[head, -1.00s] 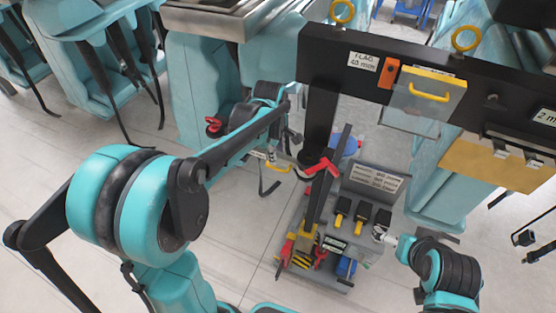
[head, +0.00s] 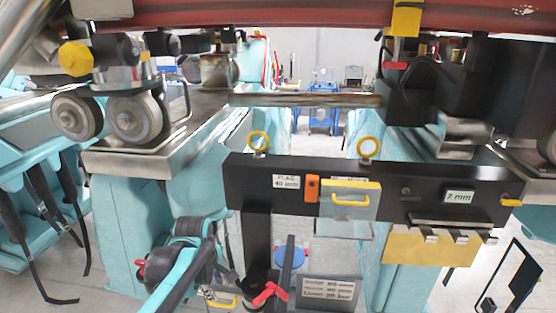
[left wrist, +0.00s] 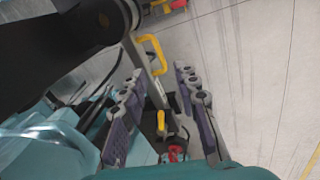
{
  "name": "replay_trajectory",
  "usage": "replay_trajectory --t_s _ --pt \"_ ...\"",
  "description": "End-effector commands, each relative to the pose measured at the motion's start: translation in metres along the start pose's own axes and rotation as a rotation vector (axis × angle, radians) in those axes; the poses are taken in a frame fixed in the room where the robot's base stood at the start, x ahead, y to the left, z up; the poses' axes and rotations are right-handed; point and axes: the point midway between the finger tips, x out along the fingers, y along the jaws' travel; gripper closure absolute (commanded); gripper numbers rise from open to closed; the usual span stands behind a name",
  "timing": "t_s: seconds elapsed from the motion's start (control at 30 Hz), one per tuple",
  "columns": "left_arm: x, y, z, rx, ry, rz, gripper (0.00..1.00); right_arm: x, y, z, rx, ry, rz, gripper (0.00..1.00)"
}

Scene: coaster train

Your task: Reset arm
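My left arm (head: 185,270), teal and black, comes up from the bottom of the head view, left of the black post. Its gripper (head: 224,290) is small and partly hidden there. In the left wrist view its two purple-grey finger pads (left wrist: 160,78) stand wide apart, with nothing clasped between them. A yellow handle on a metal bar (left wrist: 152,52) shows beyond the fingertips; I cannot tell its exact distance. My right gripper is out of view.
A black crossbeam (head: 255,190) on a post carries a yellow-edged clear box (head: 350,205), an orange block (head: 312,188) and labels. A red lever (head: 269,293) is near the post base. Coaster wheels (head: 135,118) and a red rail (head: 270,18) hang above.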

Motion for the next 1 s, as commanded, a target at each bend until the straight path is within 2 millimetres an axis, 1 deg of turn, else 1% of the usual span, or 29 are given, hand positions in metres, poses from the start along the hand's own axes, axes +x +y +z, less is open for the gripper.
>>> replay_trajectory --t_s 0.03,0.17,0.3,0.4,0.5,0.6,0.7,1.0 --pt "0.007 -0.017 0.007 0.086 0.009 0.024 0.69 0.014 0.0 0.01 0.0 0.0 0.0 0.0" --pt "0.016 -0.059 0.022 0.391 0.056 0.103 0.69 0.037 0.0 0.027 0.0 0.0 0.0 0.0" --pt "0.035 -0.105 0.038 0.733 0.137 0.178 0.69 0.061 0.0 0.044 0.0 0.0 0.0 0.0" --pt "0.052 -0.134 0.048 0.952 0.204 0.216 0.69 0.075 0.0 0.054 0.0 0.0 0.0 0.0" --pt "0.067 -0.155 0.054 1.125 0.265 0.238 0.69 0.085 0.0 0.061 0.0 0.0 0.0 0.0" --pt "0.078 -0.168 0.058 1.242 0.311 0.25 0.69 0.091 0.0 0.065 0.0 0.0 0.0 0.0" --pt "0.082 -0.174 0.06 1.304 0.336 0.254 0.69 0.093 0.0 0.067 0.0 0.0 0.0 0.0" --pt "0.082 -0.175 0.06 1.322 0.343 0.255 0.69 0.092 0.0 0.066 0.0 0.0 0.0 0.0"
